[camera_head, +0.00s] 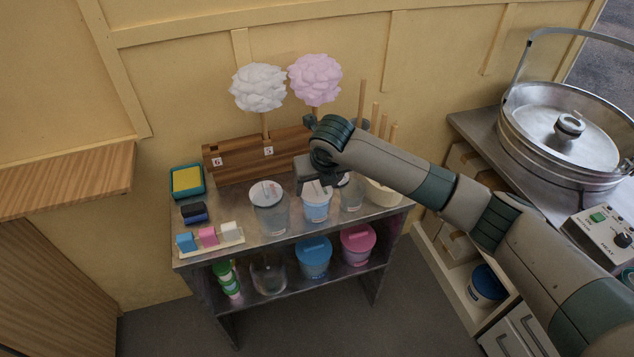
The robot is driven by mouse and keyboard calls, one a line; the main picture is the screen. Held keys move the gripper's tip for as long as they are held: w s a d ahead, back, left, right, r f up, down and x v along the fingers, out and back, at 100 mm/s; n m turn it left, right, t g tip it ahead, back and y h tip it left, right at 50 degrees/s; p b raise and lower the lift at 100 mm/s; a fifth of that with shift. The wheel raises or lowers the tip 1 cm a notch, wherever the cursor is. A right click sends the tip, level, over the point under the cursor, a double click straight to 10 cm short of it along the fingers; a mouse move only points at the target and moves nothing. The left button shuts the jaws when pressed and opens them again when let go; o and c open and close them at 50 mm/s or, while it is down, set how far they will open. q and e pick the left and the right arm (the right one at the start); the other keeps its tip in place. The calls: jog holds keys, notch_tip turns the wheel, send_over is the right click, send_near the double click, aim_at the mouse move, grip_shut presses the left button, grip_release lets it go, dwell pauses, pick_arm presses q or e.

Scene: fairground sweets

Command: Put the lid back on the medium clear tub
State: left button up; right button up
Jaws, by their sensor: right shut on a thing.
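Three clear tubs stand in a row on the metal table top. The left tub (269,216) is the largest-looking and has a pale lid (266,193) on it. The middle tub (316,211) has a blue tint low in it. My right gripper (318,186) is over the middle tub, shut on a pale lid (314,192) at that tub's mouth. I cannot tell whether this lid is fully seated or just above the rim. My left gripper is out of view.
Behind the tubs is a wooden rack (235,163) with white (258,88) and pink (315,78) candy floss. A cream bowl (383,194) is at the right. Blue (314,260) and pink (358,245) tubs stand on the lower shelf.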

jog(key=shift+f+p, duration=0.2)
jog(key=shift+p, duration=0.7)
dwell(2.4)
jog(key=o, duration=1.4)
jog(key=shift+r, duration=0.15)
jog(key=shift+r+p, duration=3.25)
jog(key=shift+r, duration=0.15)
grip_shut()
jog(key=shift+f, duration=0.25)
